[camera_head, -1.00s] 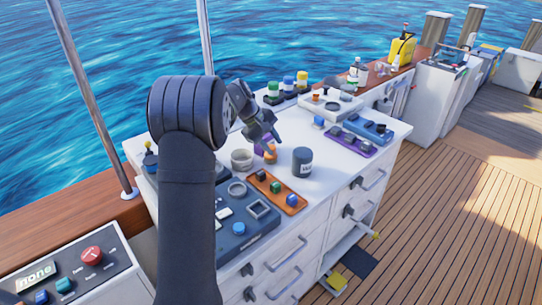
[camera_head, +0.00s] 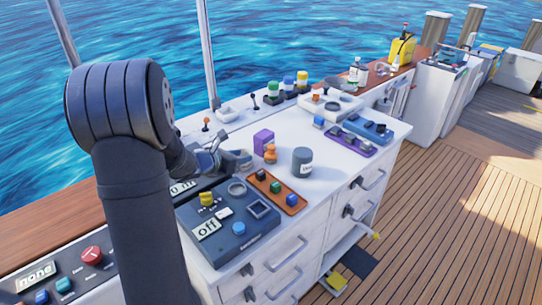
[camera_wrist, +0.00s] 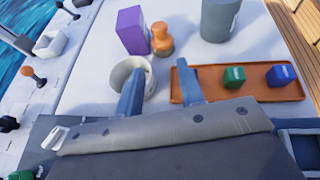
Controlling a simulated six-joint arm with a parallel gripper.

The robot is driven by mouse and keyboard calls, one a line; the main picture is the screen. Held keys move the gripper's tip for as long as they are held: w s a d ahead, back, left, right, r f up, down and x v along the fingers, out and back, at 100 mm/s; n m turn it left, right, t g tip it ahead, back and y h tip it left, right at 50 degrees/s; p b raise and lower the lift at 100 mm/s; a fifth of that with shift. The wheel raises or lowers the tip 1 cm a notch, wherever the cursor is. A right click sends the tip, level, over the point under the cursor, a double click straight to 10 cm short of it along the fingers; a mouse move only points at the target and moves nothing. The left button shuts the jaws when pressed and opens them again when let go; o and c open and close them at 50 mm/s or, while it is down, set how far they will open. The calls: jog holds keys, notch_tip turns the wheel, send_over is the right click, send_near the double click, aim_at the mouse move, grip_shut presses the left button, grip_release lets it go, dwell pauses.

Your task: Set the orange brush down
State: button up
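An orange knobbed object (camera_head: 270,153), which I take for the brush, stands upright on the white worktop (camera_head: 325,178). It is next to a purple block (camera_head: 263,139). In the wrist view the orange brush (camera_wrist: 162,40) is beyond the fingers, apart from them. My gripper (camera_head: 222,158) is open, its two fingers (camera_wrist: 159,86) spread with nothing held between them. The left finger overlaps a round whitish cup (camera_wrist: 146,68); I cannot tell whether they touch.
An orange tray (camera_head: 290,203) with several small coloured blocks lies right of the fingers. A dark grey canister (camera_head: 302,162) stands right of the brush. A blue-grey panel (camera_head: 232,235) with buttons is at the front.

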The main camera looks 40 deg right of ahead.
aim_at(269, 149)
jog(key=x, duration=1.5)
jog(key=shift+s, duration=0.1)
jog(key=c, duration=0.7)
jog(key=shift+c, duration=0.2)
jog(key=shift+r, duration=0.1)
